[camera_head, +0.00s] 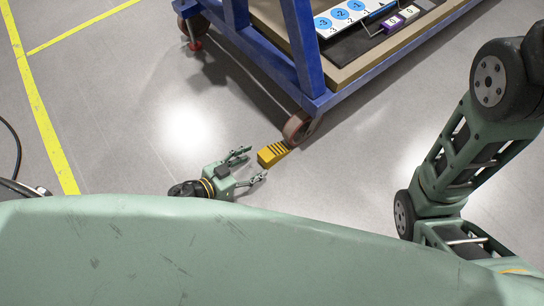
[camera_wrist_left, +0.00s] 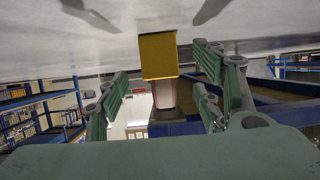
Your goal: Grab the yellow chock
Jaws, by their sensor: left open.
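The yellow chock (camera_head: 272,154) lies on the grey floor against the caster wheel of the blue-framed cart. It has a ridged, sloping top. My left gripper (camera_head: 253,164) is open, low over the floor just left of the chock, its fingers pointing toward it. The chock looks just beyond the fingertips, not between them. In the left wrist view the chock (camera_wrist_left: 159,55) shows as a yellow block at the top centre, ahead of the spread green fingers (camera_wrist_left: 165,97). My right gripper is not in view; only my right arm shows at the right.
The caster wheel (camera_head: 300,128) stands right behind the chock, under the blue cart frame (camera_head: 318,100). A second caster (camera_head: 188,30) is at the upper left. Yellow floor lines (camera_head: 45,125) run at the left.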

